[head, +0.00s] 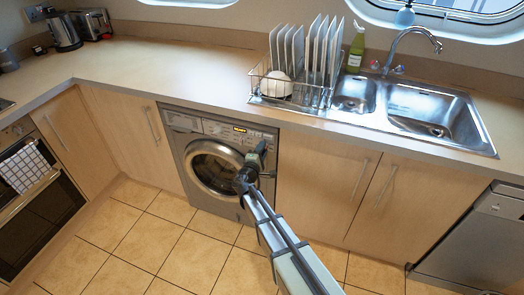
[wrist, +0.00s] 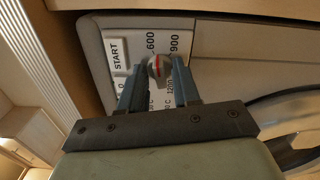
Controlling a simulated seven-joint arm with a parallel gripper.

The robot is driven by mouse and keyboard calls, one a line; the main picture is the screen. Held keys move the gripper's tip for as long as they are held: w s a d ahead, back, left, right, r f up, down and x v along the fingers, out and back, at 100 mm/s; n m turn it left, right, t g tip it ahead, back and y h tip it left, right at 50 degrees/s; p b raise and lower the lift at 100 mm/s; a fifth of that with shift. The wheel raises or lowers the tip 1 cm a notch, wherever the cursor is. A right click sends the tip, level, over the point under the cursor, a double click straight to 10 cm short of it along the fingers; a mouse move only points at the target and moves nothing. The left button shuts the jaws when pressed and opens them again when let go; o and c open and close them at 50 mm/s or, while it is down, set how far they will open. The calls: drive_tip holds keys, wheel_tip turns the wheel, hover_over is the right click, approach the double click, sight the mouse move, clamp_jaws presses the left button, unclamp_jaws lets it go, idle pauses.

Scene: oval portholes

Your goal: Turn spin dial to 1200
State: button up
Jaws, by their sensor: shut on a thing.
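The spin dial (wrist: 158,68) is a small grey knob with a red line across it, on the white panel of the washing machine (head: 190,150). The labels 600 and 900 show above it in the wrist view. 1200 shows below it, partly hidden by my fingers. The START button (wrist: 118,54) is to its left. My gripper (wrist: 159,76) is shut on the dial, one blue finger on each side. I cannot tell exactly which mark the red line meets. In the head view my gripper (head: 259,152) is at the panel's right end and hides the dial.
The countertop (head: 190,75) overhangs just above the machine. The round door (head: 213,168) is below the panel. Wooden cupboards (head: 320,185) stand to the right. A dish rack (head: 290,92) and a sink (head: 430,112) are on top. The tiled floor (head: 150,245) is clear.

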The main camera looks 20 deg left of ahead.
drive_tip(key=shift+a+m, duration=0.1)
drive_tip(key=shift+m, duration=14.7)
drive_tip(key=o, duration=1.1)
drive_tip(key=shift+c, duration=0.2)
